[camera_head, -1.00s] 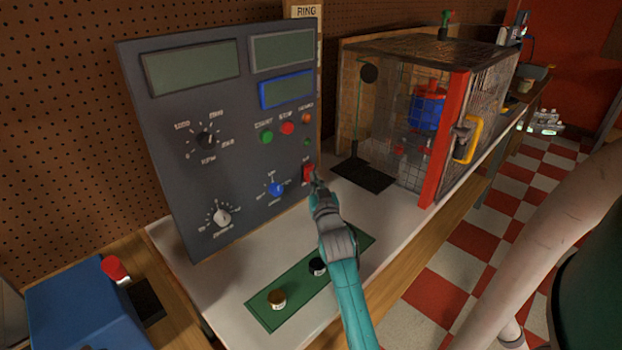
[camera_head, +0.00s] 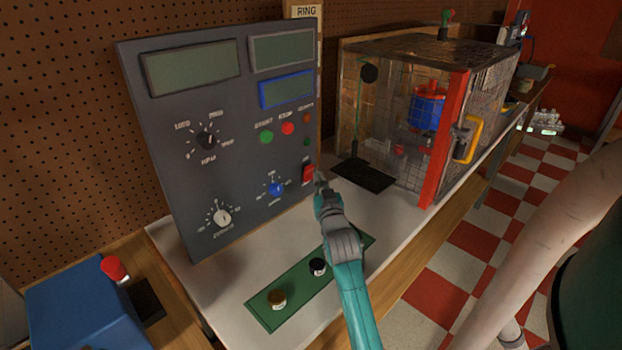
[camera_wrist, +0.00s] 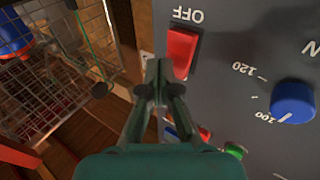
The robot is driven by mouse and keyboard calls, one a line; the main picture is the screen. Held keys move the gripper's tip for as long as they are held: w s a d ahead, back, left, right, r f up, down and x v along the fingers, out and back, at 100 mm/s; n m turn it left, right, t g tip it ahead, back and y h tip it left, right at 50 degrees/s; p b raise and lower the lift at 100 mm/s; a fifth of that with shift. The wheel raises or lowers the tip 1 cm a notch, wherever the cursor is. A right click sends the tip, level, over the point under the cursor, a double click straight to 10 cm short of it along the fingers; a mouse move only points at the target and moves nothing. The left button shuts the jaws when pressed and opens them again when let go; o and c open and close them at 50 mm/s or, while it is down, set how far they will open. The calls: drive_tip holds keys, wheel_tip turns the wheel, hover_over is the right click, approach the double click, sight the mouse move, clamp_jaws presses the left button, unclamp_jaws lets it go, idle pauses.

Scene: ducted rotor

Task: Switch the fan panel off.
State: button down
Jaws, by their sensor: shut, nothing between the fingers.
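The fan panel (camera_head: 225,160) is an upright dark grey board with blank displays, dials and buttons. Its red rocker switch (camera_head: 308,173) sits at the lower right edge. It also shows in the wrist view (camera_wrist: 182,52), with the label OFF beside one end. Which way the rocker is tipped I cannot tell for sure. My gripper (camera_head: 319,178) is shut and empty, just right of the switch in the head view. In the wrist view my fingertips (camera_wrist: 154,72) are together beside the switch and look slightly apart from it.
A blue knob (camera_head: 276,189) is left of the switch. A wire-mesh cage (camera_head: 405,130) with a red post and a blue-and-red rotor stands to the right. A green strip (camera_head: 295,297) with two small knobs lies in front. A blue box (camera_head: 80,305) is at lower left.

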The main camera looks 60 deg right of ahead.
drive_tip(key=shift+s+a+r, duration=0.2)
drive_tip(key=shift+s+r, duration=0.15)
drive_tip(key=shift+s, duration=0.4)
drive_tip(key=shift+s+a+r, duration=0.15)
drive_tip(key=shift+s+r, duration=0.2)
drive_tip(key=shift+s, duration=0.4)
drive_tip(key=shift+s+a+r, duration=0.2)
drive_tip(key=shift+s+r, duration=0.15)
drive_tip(key=shift+s, duration=0.4)
